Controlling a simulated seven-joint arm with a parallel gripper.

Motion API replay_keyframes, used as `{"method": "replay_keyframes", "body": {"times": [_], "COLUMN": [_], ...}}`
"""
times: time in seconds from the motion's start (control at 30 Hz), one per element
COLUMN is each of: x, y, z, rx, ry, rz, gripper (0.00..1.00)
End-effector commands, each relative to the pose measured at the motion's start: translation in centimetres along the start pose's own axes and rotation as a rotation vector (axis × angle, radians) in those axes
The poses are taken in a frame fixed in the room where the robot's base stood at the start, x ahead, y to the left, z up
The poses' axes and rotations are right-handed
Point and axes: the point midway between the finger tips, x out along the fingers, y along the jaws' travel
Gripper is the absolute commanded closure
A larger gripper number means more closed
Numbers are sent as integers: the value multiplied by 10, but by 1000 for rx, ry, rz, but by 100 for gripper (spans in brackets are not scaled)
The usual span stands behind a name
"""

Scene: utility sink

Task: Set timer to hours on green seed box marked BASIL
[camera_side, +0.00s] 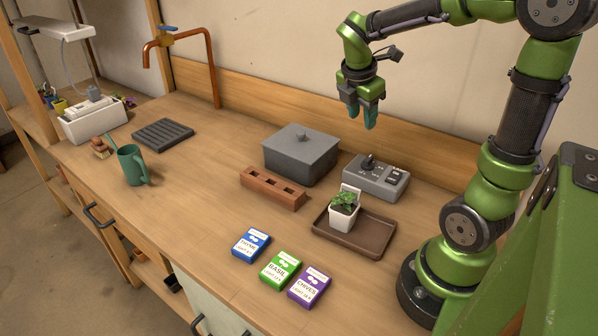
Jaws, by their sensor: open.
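The green seed box marked BASIL (281,269) lies on the wooden counter near its front edge, between a blue box marked THYME (251,244) and a purple box marked CHIVES (310,287). Small print on its label is hard to read. A grey timer box (376,179) with a dark knob (370,163) and a dark switch stands near the back wall. The knob's setting is too small to read. My gripper (364,114) is open and empty, pointing down in the air above and behind the timer, apart from everything.
A brown tray (379,236) with a potted seedling (343,212) stands in front of the timer. A grey lidded box (300,155) and a brick with holes (272,188) are left of it. A green watering can (132,165) stands farther left. The counter's middle is clear.

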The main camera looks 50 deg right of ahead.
Motion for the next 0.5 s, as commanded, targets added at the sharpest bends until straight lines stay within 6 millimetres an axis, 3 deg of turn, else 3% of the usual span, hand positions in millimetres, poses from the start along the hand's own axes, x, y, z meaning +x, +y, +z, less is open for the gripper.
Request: {"method": "replay_keyframes", "body": {"times": [0.1,0.27,0.5], "x": [-5,-3,28], "y": [2,0,-2], "z": [8,8,9], "rx": [-191,-298,-307], "ry": [-33,-35,-33], "rz": [-5,-16,-21], "gripper": [57,57,57]}}
